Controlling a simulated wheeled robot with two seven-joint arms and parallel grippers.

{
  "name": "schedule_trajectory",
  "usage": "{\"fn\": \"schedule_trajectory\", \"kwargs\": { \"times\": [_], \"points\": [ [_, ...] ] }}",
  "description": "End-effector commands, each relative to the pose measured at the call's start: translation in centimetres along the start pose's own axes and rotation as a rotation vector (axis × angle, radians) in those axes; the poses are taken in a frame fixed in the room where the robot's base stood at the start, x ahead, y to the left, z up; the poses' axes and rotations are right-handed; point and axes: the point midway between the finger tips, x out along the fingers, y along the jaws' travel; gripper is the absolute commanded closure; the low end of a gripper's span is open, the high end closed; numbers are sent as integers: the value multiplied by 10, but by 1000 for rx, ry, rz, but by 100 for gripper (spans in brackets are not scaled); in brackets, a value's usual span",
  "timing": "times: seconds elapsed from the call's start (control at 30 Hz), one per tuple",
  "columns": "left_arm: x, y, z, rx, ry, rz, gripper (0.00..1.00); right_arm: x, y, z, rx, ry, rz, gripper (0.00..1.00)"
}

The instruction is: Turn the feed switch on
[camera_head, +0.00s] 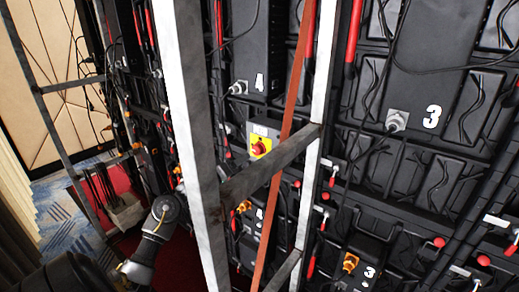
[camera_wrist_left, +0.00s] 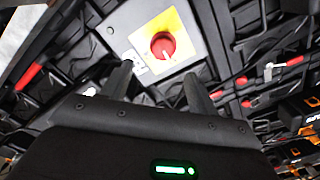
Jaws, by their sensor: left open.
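The feed switch is a round red knob (camera_head: 258,148) on a yellow plate, mounted on the black back of the video wall. In the left wrist view the red knob (camera_wrist_left: 163,46) sits on its yellow and pale grey plate, just beyond the fingertips. My left gripper (camera_wrist_left: 158,82) is open, its two dark fingers apart with nothing between them. The knob appears ahead of the gap, apart from the fingers. In the head view my left arm comes in from the lower left, and its gripper is hidden behind the pale metal post. My right gripper is not in view.
A pale metal post (camera_head: 187,120) and a slanted grey crossbar (camera_head: 268,165) stand in front of the wall near the switch. A rust-coloured bar (camera_head: 284,140) runs beside it. Cables hang across the black panels. Patterned carpet (camera_head: 68,215) lies at the left.

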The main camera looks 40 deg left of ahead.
Motion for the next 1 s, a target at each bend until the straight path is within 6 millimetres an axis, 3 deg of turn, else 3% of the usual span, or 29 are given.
{"fn": "schedule_trajectory", "kwargs": {
  "times": [0.1, 0.2, 0.37, 0.63, 0.8, 1.0],
  "points": [
    [-1, -4, -3, -1, 4, -8, 40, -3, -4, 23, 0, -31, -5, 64],
    [8, -6, -6, -2, 8, -11, 40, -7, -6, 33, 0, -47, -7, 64],
    [37, -5, -7, -4, 8, -11, 40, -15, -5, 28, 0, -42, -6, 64],
    [84, -6, -5, -1, 5, -11, 40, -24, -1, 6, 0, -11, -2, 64],
    [100, -6, -4, 0, 5, -10, 40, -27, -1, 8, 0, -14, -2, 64],
    [104, -7, -2, 1, 4, -10, 40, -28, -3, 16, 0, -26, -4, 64]
  ]
}}
